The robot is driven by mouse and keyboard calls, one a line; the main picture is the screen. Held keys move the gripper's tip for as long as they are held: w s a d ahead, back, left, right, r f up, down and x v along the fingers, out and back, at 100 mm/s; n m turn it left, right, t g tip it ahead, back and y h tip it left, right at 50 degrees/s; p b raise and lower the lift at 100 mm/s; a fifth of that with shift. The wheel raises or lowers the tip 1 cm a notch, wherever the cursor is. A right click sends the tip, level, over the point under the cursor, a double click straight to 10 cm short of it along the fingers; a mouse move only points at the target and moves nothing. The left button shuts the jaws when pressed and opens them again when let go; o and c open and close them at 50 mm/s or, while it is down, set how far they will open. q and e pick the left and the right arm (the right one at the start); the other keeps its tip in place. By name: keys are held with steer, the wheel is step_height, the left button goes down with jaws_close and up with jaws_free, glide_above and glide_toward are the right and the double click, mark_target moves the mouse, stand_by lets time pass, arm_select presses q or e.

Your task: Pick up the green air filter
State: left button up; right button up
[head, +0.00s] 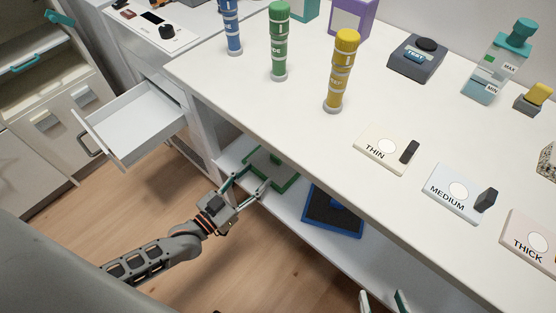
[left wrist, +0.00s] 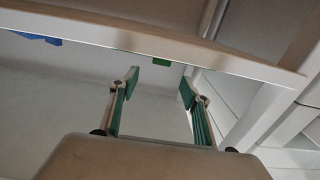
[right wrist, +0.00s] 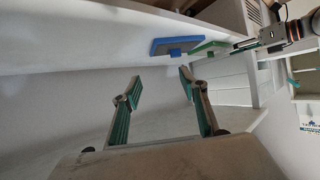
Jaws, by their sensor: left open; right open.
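The green air filter (head: 277,166), a flat pad with a green frame and a handle on top, lies on the low shelf under the counter. A small green piece of it (left wrist: 160,61) shows past the shelf edge in the left wrist view; it also shows in the right wrist view (right wrist: 208,47). My left gripper (head: 254,177) is open and empty at the filter's near edge; I cannot tell whether it touches. It also shows in the right wrist view (right wrist: 248,45). My right gripper (right wrist: 160,88) is open and empty, its fingertips just visible at the head view's bottom.
A blue-framed filter (head: 333,211) lies on the same shelf to the right. The counter (head: 230,95) overhangs the shelf and holds colored tubes and labelled cards. An open drawer (head: 130,125) stands out at the left. The floor in front is clear.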

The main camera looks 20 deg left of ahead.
mark_target(275, 158)
arm_select(q)
steer(key=shift+x, duration=1)
steer(key=b+x, duration=0.1)
steer(key=x, duration=0.1)
steer(key=f+x, duration=0.1)
steer(key=x, duration=0.1)
steer(key=shift+w+b, duration=0.35)
steer(key=shift+w, duration=0.05)
steer(key=shift+w+d+r, duration=0.15)
steer(key=shift+w+r, duration=0.1)
steer(key=shift+w, duration=0.15)
steer(key=c, duration=1.1)
steer(key=shift+c, duration=0.6)
arm_select(e)
steer(key=shift+w+a+r+m+t, duration=0.3)
steer(key=shift+w+a+r, duration=0.2)
steer(key=shift+a+r, duration=0.2)
